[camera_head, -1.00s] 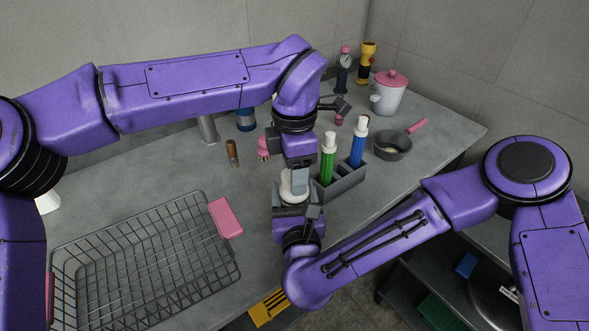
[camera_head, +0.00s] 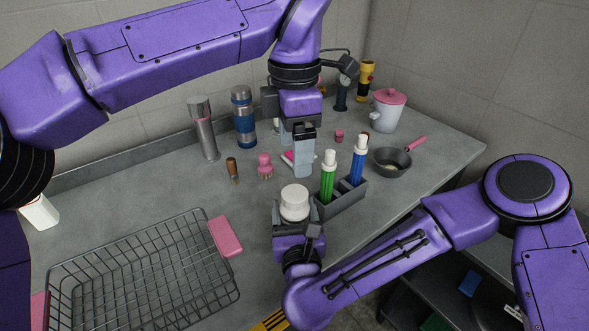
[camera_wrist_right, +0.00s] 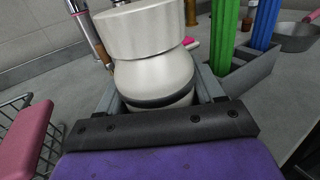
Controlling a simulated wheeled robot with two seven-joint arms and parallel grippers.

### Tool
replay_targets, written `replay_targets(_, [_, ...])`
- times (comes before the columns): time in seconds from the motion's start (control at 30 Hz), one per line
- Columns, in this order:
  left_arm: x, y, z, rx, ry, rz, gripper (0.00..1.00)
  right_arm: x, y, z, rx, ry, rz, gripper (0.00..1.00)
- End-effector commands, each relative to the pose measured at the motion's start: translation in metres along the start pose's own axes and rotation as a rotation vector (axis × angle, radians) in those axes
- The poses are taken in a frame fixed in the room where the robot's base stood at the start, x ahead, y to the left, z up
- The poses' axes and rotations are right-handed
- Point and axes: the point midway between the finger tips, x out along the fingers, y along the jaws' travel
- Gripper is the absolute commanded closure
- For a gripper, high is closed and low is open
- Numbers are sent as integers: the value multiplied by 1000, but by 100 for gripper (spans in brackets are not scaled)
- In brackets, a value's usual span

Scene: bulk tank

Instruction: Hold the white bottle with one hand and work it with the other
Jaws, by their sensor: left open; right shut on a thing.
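The white bottle (camera_head: 294,204) stands upright in my right gripper (camera_head: 296,222), its wide round cap facing up. In the right wrist view the bottle (camera_wrist_right: 153,72) shows a rounded shoulder under the cap and a dark band low on its body. The fingers of my right gripper (camera_wrist_right: 157,100) close on it from both sides; its base is hidden. My left gripper (camera_head: 300,166) is open and empty, pointing down above and slightly behind the bottle, apart from the cap.
A grey caddy (camera_head: 341,200) with a green and a blue marker-like bottle stands close on the right. A wire rack (camera_head: 145,270) with pink handles lies on the left. A pink brush (camera_head: 264,166), a wooden-handled tool (camera_head: 233,170) and a small pan (camera_head: 391,162) are farther back.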

Motion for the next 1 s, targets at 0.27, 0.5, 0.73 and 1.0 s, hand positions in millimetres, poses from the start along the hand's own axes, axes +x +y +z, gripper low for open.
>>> replay_targets(0.27, [-19, 0, 0, 1, 0, -1, 19, 0, 0, 0, 0, 0, 0, 100])
replay_targets(0.5, [-19, 0, 0, 1, 0, -1, 19, 0, 0, 0, 0, -1, 0, 17])
replay_targets(0.73, [-19, 0, 0, 0, 0, -1, 19, 0, 0, 0, 0, 0, 0, 3])
replay_targets(1.0, [-11, 0, 0, 0, 0, -1, 19, -20, 1, -2, 0, -1, 5, 3])
